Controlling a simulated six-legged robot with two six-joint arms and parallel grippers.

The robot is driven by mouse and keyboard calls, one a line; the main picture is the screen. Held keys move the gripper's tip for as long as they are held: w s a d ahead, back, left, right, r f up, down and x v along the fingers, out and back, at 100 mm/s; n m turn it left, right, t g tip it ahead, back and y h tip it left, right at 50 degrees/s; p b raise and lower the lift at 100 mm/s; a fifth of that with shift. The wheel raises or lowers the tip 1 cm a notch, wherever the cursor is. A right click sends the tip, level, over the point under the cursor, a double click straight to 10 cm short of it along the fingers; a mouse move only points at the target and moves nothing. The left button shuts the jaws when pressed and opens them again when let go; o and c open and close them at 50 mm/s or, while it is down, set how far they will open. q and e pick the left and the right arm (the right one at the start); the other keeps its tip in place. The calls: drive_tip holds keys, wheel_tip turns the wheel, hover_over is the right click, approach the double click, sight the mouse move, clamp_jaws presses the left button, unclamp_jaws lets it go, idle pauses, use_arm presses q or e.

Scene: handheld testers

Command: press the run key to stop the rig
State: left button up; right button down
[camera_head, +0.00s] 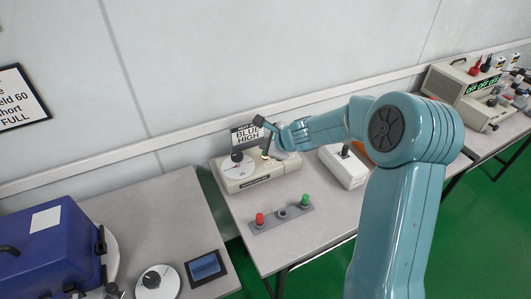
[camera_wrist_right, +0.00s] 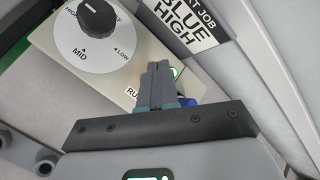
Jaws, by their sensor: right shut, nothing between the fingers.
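A beige tester (camera_head: 262,178) stands on the middle bench. It has a white dial with a black knob (camera_head: 237,158), which also shows in the right wrist view (camera_wrist_right: 97,18), marked HIGH, MID and LOW. A label beginning "RU" (camera_wrist_right: 131,92) is partly hidden by my fingers. My right gripper (camera_head: 266,151) is over the tester's right part, fingers pointing down. In the right wrist view its fingers (camera_wrist_right: 158,70) are shut and empty, beside a small green light (camera_wrist_right: 174,72). The key itself is hidden, and I cannot tell whether the fingers touch it. My left gripper is out of view.
A sign reading "BLUE HIGH" (camera_head: 247,135) stands behind the tester. A strip with red and green buttons (camera_head: 282,214) lies in front. A white box with a black knob (camera_head: 344,165) stands to the right. A blue case (camera_head: 45,250) sits on the left bench.

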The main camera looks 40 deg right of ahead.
drive_tip(key=shift+f+b, duration=0.5)
drive_tip(key=shift+b, duration=0.05)
idle(0.5)
drive_tip(key=shift+r, duration=0.1)
drive_tip(key=shift+r+p, duration=0.9)
drive_tip(key=shift+p, duration=0.05)
wheel_tip(320, 180, up, 6)
drive_tip(key=p, duration=0.6)
